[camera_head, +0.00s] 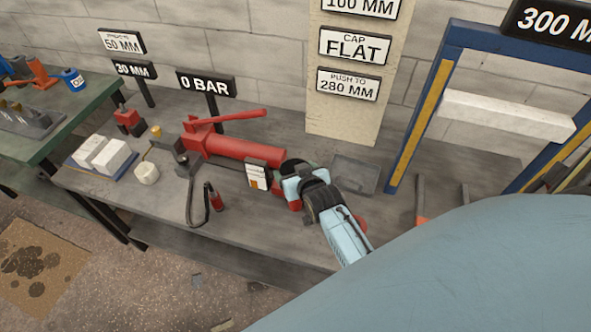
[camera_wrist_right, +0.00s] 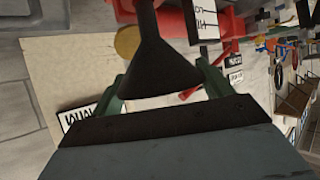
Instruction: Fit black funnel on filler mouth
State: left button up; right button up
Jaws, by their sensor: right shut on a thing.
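The black funnel (camera_wrist_right: 160,70) fills the middle of the right wrist view, between the green fingers of my right gripper (camera_wrist_right: 162,88). The gripper is shut on it. Its narrow end points to the top of that picture, toward a red body. In the head view my right gripper (camera_head: 290,183) is at the right end of the red hand pump (camera_head: 240,150) on the bench. There the funnel is hidden by the gripper and arm. I cannot make out the filler mouth, nor whether the funnel touches it. My left gripper is not in view.
A pump handle (camera_head: 232,117) slants above the red cylinder. A small white card (camera_head: 257,174) stands left of the gripper. A grey tray (camera_head: 355,174) lies to the right, before the blue press frame (camera_head: 425,110). A black hose (camera_head: 190,205) hangs at the front.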

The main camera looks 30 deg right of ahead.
jog(key=shift+f+b, duration=1.3)
jog(key=shift+f, duration=0.65)
jog(key=shift+r, duration=0.1)
jog(key=shift+r+p, duration=1.45)
jog(key=shift+p, duration=0.4)
jog(key=shift+p, duration=0.6)
dwell(0.7)
jog(key=shift+f+b, duration=0.95)
jog(key=shift+f, duration=0.5)
jog(key=o, duration=1)
jog(key=shift+c, duration=0.2)
jog(key=shift+s, duration=0.1)
jog(key=p+v, duration=0.1)
jog(key=v, duration=1.2)
jog(key=shift+p, duration=0.35)
